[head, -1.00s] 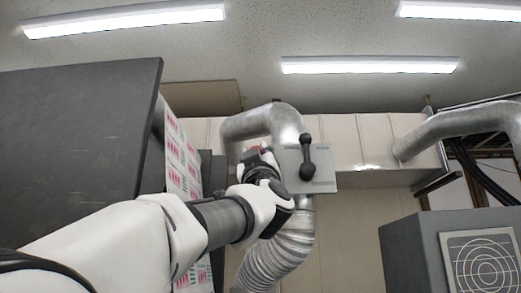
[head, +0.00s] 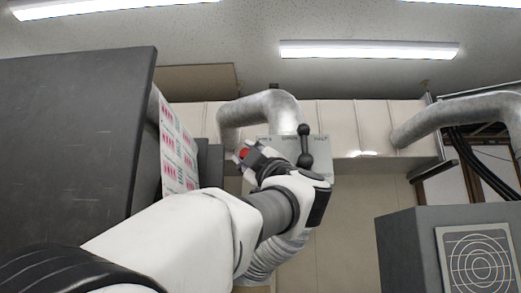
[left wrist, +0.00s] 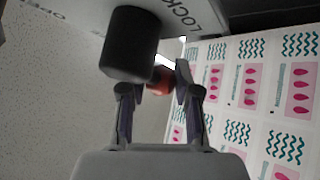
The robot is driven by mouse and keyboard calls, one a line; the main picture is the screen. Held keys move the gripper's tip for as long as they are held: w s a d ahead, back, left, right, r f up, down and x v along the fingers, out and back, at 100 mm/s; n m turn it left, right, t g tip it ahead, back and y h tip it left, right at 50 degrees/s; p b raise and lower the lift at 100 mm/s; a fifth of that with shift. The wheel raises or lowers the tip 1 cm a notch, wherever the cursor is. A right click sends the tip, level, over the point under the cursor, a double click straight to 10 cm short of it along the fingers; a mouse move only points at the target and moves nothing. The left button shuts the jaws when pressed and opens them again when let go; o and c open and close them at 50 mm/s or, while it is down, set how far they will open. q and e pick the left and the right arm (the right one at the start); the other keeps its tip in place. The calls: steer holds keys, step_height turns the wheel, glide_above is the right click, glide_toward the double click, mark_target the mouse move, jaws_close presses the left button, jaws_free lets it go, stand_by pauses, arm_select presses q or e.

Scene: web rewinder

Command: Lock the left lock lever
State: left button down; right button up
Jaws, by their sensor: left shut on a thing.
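A grey panel (head: 320,150) with small lettering along its top edge stands at mid-picture in the head view. My left gripper (head: 247,152) is at its left side, shut on the red-ended left lock lever (head: 243,154). In the left wrist view the red part of this lever (left wrist: 162,77) shows between the fingers, next to a thick black cylinder (left wrist: 130,45) that hides part of the grip. The word LOCK is readable on the panel (left wrist: 178,12) beside the cylinder. My wrist and arm cover the panel's lower left. My right gripper is not in view.
A dark lever with ball ends (head: 304,145) stands upright on the panel, close to my wrist. A large dark plate (head: 75,140) and a printed web (head: 180,150) are on the left. A silver duct (head: 260,106) curves behind. A grey cabinet (head: 410,250) is at the lower right.

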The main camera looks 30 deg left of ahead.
arm_select(q)
steer(key=shift+f+n+g+h, duration=0.1)
steer(key=shift+f+n+g, duration=0.25)
steer(key=shift+n+g, duration=0.5)
steer(key=shift+f+n+g+h, duration=0.1)
steer(key=shift+f+n+g, duration=0.2)
steer(key=shift+n+g, duration=0.5)
steer(key=shift+f+n+g+h, duration=0.1)
steer(key=shift+f+n+g, duration=0.35)
steer(key=shift+n, duration=0.6)
steer(key=shift+r, duration=0.1)
steer(key=c, duration=0.9)
jaws_free()
steer(key=shift+o, duration=0.4)
steer(key=shift+w+a, duration=0.25)
steer(key=v, duration=0.7)
steer(key=shift+d, duration=0.25)
